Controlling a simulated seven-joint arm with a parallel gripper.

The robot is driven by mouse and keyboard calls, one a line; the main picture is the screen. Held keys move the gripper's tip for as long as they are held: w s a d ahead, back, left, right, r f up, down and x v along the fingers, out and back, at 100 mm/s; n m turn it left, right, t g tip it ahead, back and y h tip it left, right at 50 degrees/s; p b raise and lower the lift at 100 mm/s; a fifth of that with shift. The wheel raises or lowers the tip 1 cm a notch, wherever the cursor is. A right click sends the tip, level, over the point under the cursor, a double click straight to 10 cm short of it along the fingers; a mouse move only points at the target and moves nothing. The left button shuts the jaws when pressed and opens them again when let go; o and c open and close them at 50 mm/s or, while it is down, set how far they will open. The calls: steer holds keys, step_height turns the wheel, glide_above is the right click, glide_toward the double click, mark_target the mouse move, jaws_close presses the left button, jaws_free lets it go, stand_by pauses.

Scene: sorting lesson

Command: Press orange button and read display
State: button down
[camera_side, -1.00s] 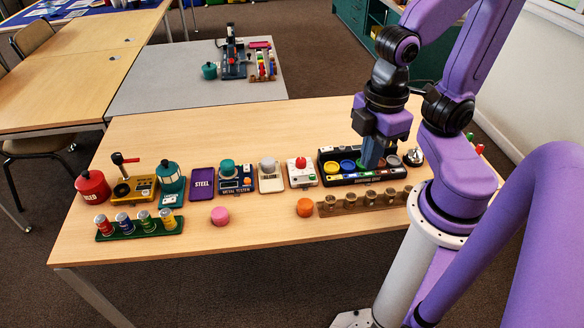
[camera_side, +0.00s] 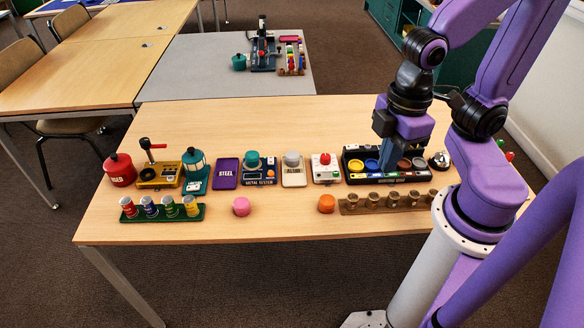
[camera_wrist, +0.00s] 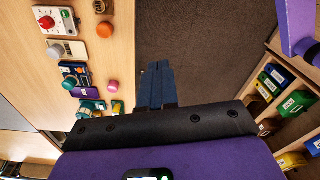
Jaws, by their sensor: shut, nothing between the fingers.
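The metal tester (camera_side: 259,172) is a dark blue box near the middle of the table, with a teal piece on top. A small orange spot, apparently its orange button (camera_side: 271,174), shows on its right front. Its display is too small to read. The tester also shows at the left of the wrist view (camera_wrist: 74,72). My gripper (camera_side: 388,162) is shut and empty, over the sorting tray and right of the tester. Its dark blue fingers (camera_wrist: 156,84) show close together in the wrist view. I cannot tell whether the fingertips touch the tray.
The sorting tray (camera_side: 352,178) has coloured round cups. A red-button box (camera_side: 326,174), a pale scale (camera_side: 293,176) and a purple STEEL block (camera_side: 227,174) stand in the same row. An orange cylinder (camera_side: 326,204) and a pink one (camera_side: 241,206) stand in front. The front table strip is mostly clear.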

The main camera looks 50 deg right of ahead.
steer(key=w+a+f+t+y, duration=0.1)
steer(key=w+a+f, duration=0.1)
steer(key=w+a, duration=0.15)
steer(key=w+a+f+y, duration=0.1)
steer(key=w+a+f, duration=0.1)
steer(key=w, duration=0.3)
steer(key=m+t+h, duration=0.3)
steer(key=m+t, duration=0.1)
steer(key=t, duration=0.4)
glide_above(273, 176)
step_height(273, 176, down, 13)
steer(key=shift+f, duration=4.4)
steer(key=shift+f, duration=0.15)
steer(key=shift+f, duration=0.3)
